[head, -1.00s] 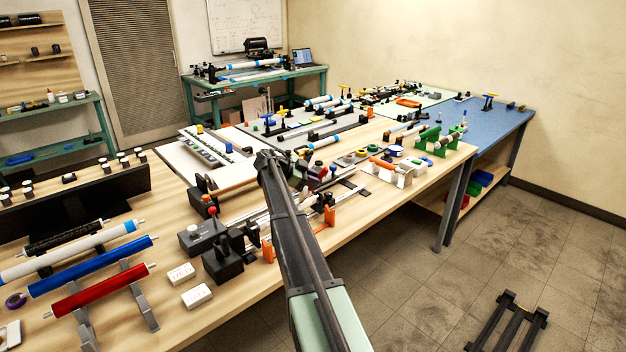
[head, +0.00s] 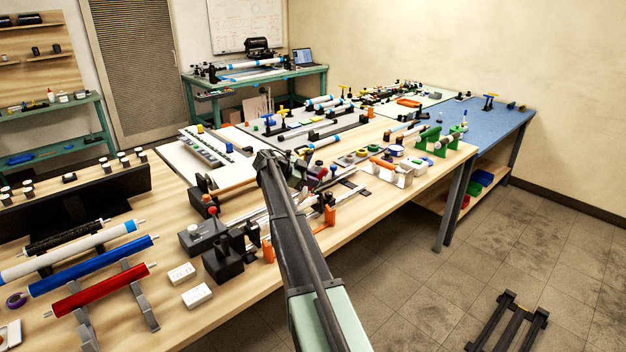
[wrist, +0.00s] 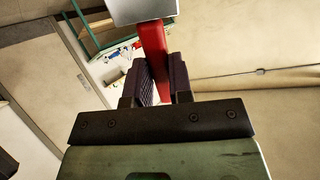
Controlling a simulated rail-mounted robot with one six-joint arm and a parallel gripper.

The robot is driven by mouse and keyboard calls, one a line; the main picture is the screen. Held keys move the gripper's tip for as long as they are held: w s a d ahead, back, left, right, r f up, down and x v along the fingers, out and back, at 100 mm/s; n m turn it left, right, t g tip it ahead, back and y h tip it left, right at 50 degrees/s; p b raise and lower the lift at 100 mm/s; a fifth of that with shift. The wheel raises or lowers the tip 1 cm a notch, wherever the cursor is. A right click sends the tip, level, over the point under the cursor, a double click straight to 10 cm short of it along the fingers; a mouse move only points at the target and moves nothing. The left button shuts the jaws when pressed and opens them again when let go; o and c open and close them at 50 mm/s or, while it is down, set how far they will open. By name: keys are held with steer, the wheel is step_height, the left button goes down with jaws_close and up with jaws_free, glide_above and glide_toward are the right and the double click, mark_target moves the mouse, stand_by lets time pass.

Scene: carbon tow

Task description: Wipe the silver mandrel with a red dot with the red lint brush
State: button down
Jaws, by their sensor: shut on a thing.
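My gripper (wrist: 162,85) is shut on the red handle (wrist: 153,50) of the lint brush in the wrist view. The brush's pale grey head (wrist: 142,10) is at the top edge of that view and partly cut off. In the head view my gripper (head: 318,173) is beyond the end of my arm, above the wooden bench, small and partly hidden. Silver rods (head: 352,182) lie in holders behind and to the right of my arm. I cannot make out a red dot on any of them, nor whether the brush touches one.
The wooden bench (head: 160,212) is crowded. Dark blocks (head: 223,262) and an orange upright (head: 330,216) stand close to my arm. Red (head: 100,291), blue (head: 92,266) and white rollers lie at the left. A blue-topped table (head: 480,120) stands at the back right.

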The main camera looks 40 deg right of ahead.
steer(key=shift+r+p, duration=2.9)
steer(key=shift+r, duration=0.1)
steer(key=shift+r, duration=0.1)
step_height(320, 180, up, 3)
steer(key=p, duration=0.3)
steer(key=shift+a, duration=0.1)
